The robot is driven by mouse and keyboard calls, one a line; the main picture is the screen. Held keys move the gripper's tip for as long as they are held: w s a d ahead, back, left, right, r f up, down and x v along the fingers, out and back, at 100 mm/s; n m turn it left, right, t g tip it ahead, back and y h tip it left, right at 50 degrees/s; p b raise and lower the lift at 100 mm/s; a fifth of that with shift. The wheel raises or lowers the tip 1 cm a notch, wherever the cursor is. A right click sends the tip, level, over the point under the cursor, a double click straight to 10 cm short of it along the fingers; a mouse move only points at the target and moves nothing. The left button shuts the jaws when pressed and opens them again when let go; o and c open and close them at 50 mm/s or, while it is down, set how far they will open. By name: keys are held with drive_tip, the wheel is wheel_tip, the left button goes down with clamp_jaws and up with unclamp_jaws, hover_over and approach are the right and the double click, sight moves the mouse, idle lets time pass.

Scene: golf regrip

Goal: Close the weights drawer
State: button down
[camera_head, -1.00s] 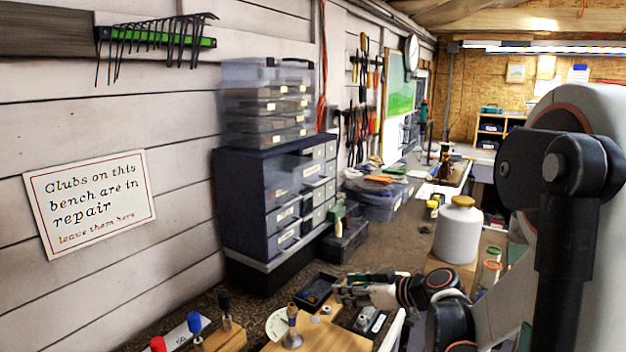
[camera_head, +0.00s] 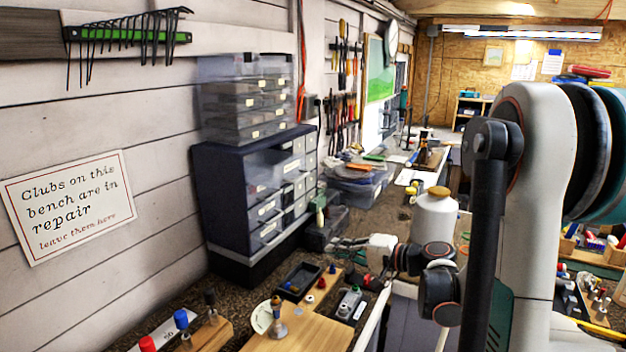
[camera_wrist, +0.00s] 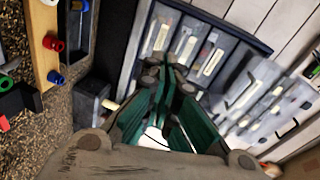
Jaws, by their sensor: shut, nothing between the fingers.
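A dark blue drawer cabinet (camera_head: 225,200) stands on the bench against the wall. Its labelled drawer fronts (camera_head: 265,210) face the room. I cannot read which is the weights drawer, nor tell how far any drawer stands out. The wrist view shows a row of pale-labelled drawer fronts (camera_wrist: 185,45) just beyond my gripper. My gripper (camera_head: 338,242) is in front of the cabinet, low over the bench. In the wrist view my green-padded gripper (camera_wrist: 172,72) is shut and empty, its tips pointing at the drawer fronts. Contact cannot be told.
Clear organiser boxes (camera_head: 245,95) sit on the cabinet. A dark bin (camera_head: 325,228) stands beside it. A black tray (camera_head: 300,280) and a wooden board (camera_head: 290,325) lie in front. A white jug (camera_head: 433,218) stands behind my arm.

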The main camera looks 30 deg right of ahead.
drive_tip(key=s+d+r+m+t+y+p, duration=0.1)
drive_tip(key=d+r+m+y+p, duration=0.15)
drive_tip(key=r+m, duration=0.45)
drive_tip(key=d+r+m+t+y+p, duration=0.1)
drive_tip(key=d+r+m+t+p, duration=0.2)
drive_tip(key=m, duration=0.8)
drive_tip(key=g+b, duration=0.1)
drive_tip(key=b, duration=0.1)
approach(282, 180)
drive_tip(key=shift+m, duration=0.3)
drive_tip(key=w, duration=0.1)
drive_tip(key=w+d, duration=0.1)
drive_tip(key=w, duration=0.1)
drive_tip(key=w+d, duration=0.1)
drive_tip(key=w, duration=0.1)
drive_tip(key=shift+w+f, duration=0.1)
drive_tip(key=shift+w, duration=0.1)
drive_tip(key=x, duration=0.3)
drive_tip(key=f+x, duration=0.1)
drive_tip(key=x, duration=0.5)
drive_tip(key=shift+w+a+f+b, duration=0.1)
drive_tip(key=shift+w+f+b, duration=0.05)
drive_tip(key=shift+f+b, duration=0.25)
drive_tip(key=shift+w+a+r, duration=0.1)
drive_tip(key=shift+w+a, duration=0.05)
drive_tip(key=shift+w, duration=0.1)
